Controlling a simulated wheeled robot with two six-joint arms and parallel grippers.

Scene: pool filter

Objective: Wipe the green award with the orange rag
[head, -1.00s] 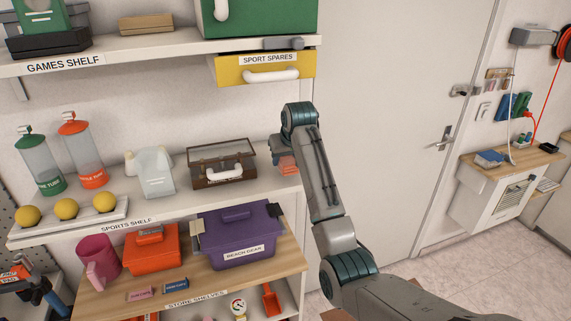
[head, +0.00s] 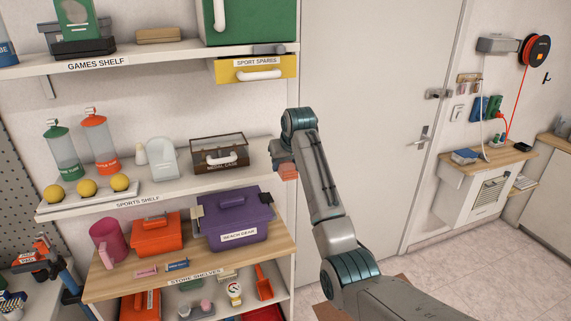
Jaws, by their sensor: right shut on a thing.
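A green award (head: 80,14) stands upright on a black base on the games shelf at the top left; the frame's top edge cuts it off. My right gripper (head: 285,160) points toward the shelves, just right of the sports shelf's end. It is shut on a small orange piece, the orange rag (head: 288,173), which hangs below its fingers. Most of the rag and the fingertips are hard to make out. The rag is well below and to the right of the award, apart from it. My left gripper is not in view.
The sports shelf (head: 245,180) holds a medal case (head: 219,155), yellow balls and tubes. Below it stand a purple beach gear box (head: 232,218) and an orange box (head: 155,235). A yellow drawer (head: 256,70) hangs under the games shelf. A closed door (head: 380,90) is behind my arm.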

